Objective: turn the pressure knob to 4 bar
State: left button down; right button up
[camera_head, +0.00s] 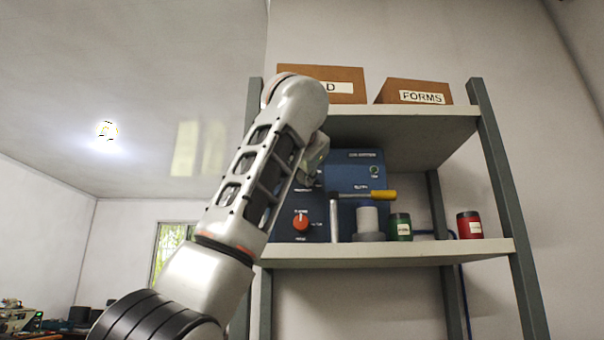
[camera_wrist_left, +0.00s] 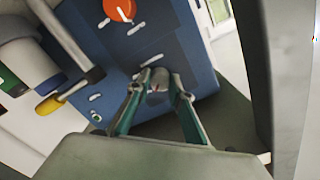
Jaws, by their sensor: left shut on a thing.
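The blue control box (camera_head: 355,185) stands on the middle shelf and also shows in the left wrist view (camera_wrist_left: 188,45). In the head view my left arm hides this knob, and my gripper (camera_head: 314,160) shows only partly. My right gripper is not in view.
An orange selector knob (camera_head: 300,222) sits low on the box. Cardboard boxes (camera_head: 413,92) lie on the top shelf.

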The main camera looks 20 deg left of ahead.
pick_arm(q)
jog(key=shift+r+m, duration=0.1)
jog(key=shift+m, duration=0.5)
jog(key=c, duration=1.8)
grip_release()
jog(key=shift+d, duration=0.1)
